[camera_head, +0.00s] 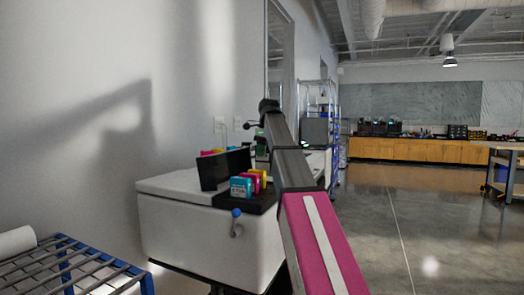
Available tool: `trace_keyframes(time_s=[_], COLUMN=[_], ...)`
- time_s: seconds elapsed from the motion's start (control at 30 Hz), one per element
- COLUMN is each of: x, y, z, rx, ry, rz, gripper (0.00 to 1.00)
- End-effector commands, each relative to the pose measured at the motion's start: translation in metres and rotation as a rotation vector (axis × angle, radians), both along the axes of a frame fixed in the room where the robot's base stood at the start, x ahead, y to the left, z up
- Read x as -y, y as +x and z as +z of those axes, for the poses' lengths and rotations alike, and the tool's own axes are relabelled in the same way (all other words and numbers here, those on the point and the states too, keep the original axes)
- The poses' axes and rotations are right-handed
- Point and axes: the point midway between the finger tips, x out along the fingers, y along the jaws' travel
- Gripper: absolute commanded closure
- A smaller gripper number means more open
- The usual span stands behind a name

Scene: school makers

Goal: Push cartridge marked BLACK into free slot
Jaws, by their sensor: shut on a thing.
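A white printer (195,232) stands at the left wall with its dark lid (225,170) raised. In front of the lid, a dark cartridge bay (260,204) holds a cyan cartridge (241,187), a magenta cartridge (252,180) and a yellow one (263,177) in a row. My arm runs up from the bottom and covers the bay's right side. My gripper (261,154) shows only as a small dark part beside the arm, above and behind the row. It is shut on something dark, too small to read. The free slot is hidden.
A blue-edged rack (75,262) with a white roll (16,242) is at the lower left. A blue-knobbed lever (236,225) sits on the printer's front. Small pink and yellow items (212,152) show behind the lid. Open floor (410,220) lies right.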

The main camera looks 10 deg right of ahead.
Motion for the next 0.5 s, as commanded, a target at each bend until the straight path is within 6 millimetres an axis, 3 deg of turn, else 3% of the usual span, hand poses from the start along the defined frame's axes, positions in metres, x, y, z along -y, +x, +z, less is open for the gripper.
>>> trace_keyframes(time_s=[0.5], x=[0.000], y=[-0.001], z=[-0.022], rx=[-0.001], ry=[0.000], rz=[0.001], gripper=[0.98])
